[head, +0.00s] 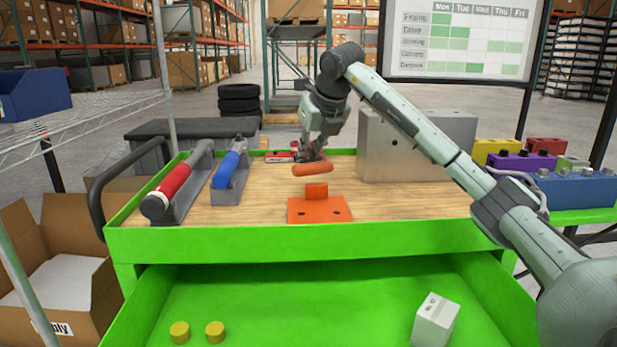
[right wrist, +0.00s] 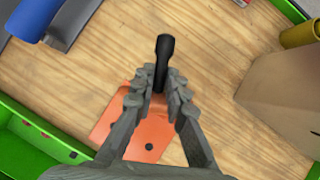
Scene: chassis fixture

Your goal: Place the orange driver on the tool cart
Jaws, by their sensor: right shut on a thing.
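The orange driver (head: 312,170) shows in the head view as a short orange bar, lying level just below my right gripper (head: 312,157), above the cart's wooden top. In the right wrist view, the fingers of my right gripper (right wrist: 158,85) are closed around a black piece (right wrist: 165,55) that juts out past them; the orange handle is not clearly seen there. The tool cart (head: 250,214) has a wooden top with a bright green rim. An orange bracket (head: 320,209) with two dark holes sits on the top, nearer the front than the driver. My left gripper is not in view.
A red cylinder (head: 175,186) and a blue one (head: 228,169) lie in grey holders at the left. A grey metal box (head: 405,150) stands at the right back. A red item (head: 283,156) lies behind. The open green drawer holds two yellow discs and a white block (head: 435,322).

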